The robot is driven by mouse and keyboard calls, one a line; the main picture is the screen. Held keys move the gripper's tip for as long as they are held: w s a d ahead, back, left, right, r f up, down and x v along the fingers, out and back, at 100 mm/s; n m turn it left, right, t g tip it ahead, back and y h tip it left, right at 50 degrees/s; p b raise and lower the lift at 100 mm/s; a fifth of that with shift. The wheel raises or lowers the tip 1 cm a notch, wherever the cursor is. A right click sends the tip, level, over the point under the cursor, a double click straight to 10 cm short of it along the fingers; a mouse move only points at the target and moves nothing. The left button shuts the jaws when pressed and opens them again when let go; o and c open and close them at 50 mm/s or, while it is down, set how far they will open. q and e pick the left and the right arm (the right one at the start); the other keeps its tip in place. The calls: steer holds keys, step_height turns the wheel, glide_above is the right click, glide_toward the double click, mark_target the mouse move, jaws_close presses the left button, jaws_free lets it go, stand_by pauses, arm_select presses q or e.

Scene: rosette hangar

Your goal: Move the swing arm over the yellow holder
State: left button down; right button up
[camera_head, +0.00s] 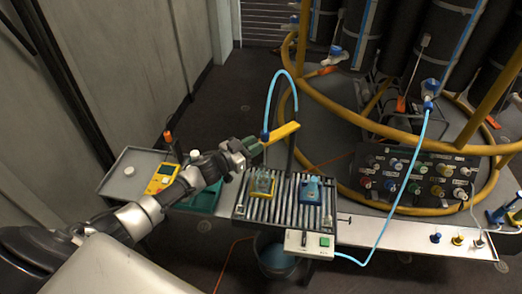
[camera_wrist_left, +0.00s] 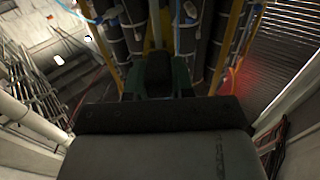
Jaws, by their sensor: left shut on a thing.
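The swing arm (camera_head: 283,132) is a yellow bar on a dark upright post, with a light blue hose arching to its left end. My left gripper (camera_head: 254,146) is shut on the swing arm's left end, which sits above the yellow holder in the picture. The yellow holder (camera_head: 262,186) stands on the slatted top at the left. A blue holder (camera_head: 311,191) stands to its right. In the left wrist view the green-sided fingers (camera_wrist_left: 158,80) show, but the dark picture hides what is between them. My right gripper is out of view.
The slatted bench (camera_head: 285,216) has a control box (camera_head: 309,242) at its front edge. A yellow meter (camera_head: 161,179) and teal tray (camera_head: 205,197) lie to the left. A yellow ring rail (camera_head: 330,103) and valve panel (camera_head: 418,174) stand to the right. A bucket (camera_head: 276,258) is below.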

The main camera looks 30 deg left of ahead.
arm_select(q)
steer(key=shift+w+a+r+m+g+h, duration=0.1)
steer(key=shift+w+a+m+g+h, duration=0.35)
steer(key=shift+a+h, duration=0.3)
steer(key=c, duration=1)
jaws_free()
steer(key=shift+d, duration=0.1)
steer(key=shift+o, duration=0.2)
steer(key=b+v, duration=0.2)
steer(key=v, duration=0.8)
steer(key=shift+s, duration=0.4)
